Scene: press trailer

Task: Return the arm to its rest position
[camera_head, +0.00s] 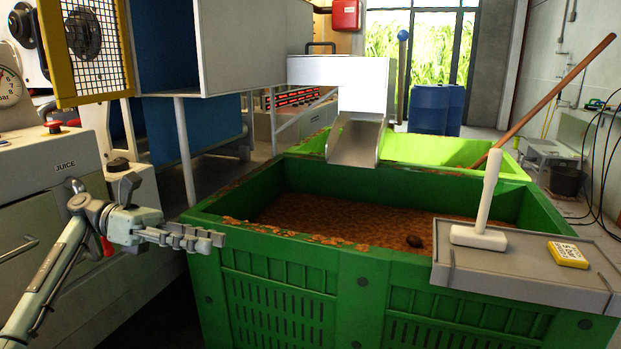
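My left arm comes in from the lower left, and its grey gripper (208,241) points to the right. The gripper hangs in front of the near left corner of the green crate (300,265), overlapping its rim in the picture. The fingers are seen nearly edge-on and look close together, so I cannot tell whether they are open or shut. I see nothing held between them. My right gripper is not in view.
The crate holds brown pulp. A grey board (530,265) on its right corner carries a white pestle-like tool (485,210) and a yellow block (567,254). The juice machine (50,185) stands close left of the arm. A metal chute (355,142) overhangs the crate.

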